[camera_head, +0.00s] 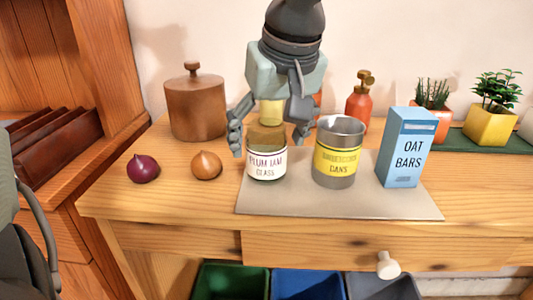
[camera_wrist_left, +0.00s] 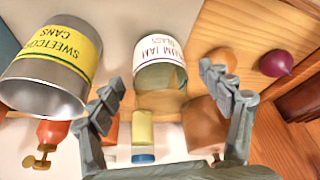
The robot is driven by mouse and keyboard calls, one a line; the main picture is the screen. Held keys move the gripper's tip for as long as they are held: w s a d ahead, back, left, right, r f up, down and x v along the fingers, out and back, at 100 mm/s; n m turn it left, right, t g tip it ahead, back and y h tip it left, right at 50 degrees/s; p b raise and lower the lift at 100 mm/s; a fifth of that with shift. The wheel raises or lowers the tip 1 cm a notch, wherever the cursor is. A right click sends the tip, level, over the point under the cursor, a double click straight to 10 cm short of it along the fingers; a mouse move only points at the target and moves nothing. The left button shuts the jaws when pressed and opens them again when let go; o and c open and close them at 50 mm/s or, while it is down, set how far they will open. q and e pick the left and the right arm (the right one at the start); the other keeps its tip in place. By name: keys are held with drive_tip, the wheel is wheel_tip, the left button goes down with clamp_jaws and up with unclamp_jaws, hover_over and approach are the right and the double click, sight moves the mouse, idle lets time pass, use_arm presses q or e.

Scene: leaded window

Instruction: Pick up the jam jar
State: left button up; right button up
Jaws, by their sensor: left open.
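The jam jar (camera_head: 266,165) is a glass jar with a white "PLUM JAM GLASS" label. It stands upright on the left part of a grey mat (camera_head: 340,205). In the left wrist view the jar (camera_wrist_left: 158,58) appears upside down, ahead of my fingers. My left gripper (camera_head: 268,138) is open and comes down from above, with one finger to each side of the jar's upper part. In the left wrist view the gripper's fingertips (camera_wrist_left: 158,82) are spread wide, and I see no clear contact with the jar. My right gripper is not in view.
Right of the jar stand a sweetcorn can (camera_head: 338,160) and a blue oat bars box (camera_head: 403,150). An onion (camera_head: 206,165) and a purple onion (camera_head: 143,169) lie left. Behind are a brown lidded pot (camera_head: 195,105), a red bottle (camera_head: 359,104) and a yellow object (camera_wrist_left: 142,127).

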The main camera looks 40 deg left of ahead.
sight(266, 153)
use_arm(q)
drive_tip(key=x, duration=0.4)
drive_tip(key=c, duration=1.4)
